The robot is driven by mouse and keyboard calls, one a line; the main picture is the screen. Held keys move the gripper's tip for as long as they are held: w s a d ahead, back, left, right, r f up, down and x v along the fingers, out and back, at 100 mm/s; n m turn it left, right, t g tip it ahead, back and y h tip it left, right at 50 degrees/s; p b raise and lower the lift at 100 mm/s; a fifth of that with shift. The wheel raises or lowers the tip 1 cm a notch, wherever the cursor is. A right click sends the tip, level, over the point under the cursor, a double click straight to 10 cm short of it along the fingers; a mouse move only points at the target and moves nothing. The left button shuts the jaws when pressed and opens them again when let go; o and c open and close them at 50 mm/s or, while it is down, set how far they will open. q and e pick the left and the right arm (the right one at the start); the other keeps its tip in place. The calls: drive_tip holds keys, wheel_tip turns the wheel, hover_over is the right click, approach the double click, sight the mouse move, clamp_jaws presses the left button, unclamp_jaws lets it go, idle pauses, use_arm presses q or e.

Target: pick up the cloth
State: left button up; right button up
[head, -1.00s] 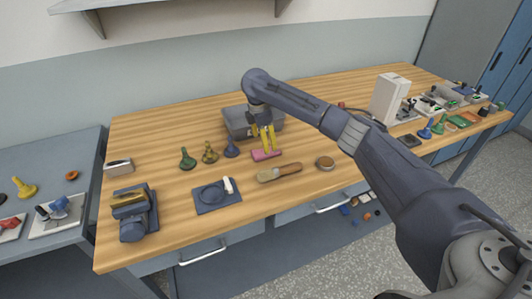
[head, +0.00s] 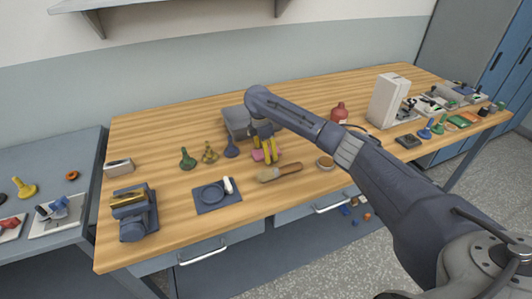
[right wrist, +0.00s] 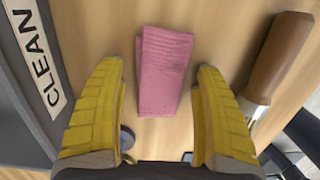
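The pink folded cloth (right wrist: 165,72) lies flat on the wooden table. In the right wrist view it sits just beyond and between the two yellow fingers of my right gripper (right wrist: 163,115). That gripper is open and holds nothing. In the head view the cloth (head: 258,155) is partly hidden behind the yellow fingers of the right gripper (head: 265,150), which point down over it. I cannot tell the exact height of the fingertips. My left gripper is not in view.
A wooden-handled brush (head: 280,173) lies just in front of the cloth. A grey box (head: 237,122), labelled CLEAN in the wrist view (right wrist: 38,70), stands behind it.

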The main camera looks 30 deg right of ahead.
drive_tip(key=c, duration=0.9)
drive_tip(key=shift+r, duration=0.1)
wheel_tip(320, 180, up, 20)
idle(0.4)
drive_tip(key=o, duration=0.4)
drive_tip(key=c, duration=0.4)
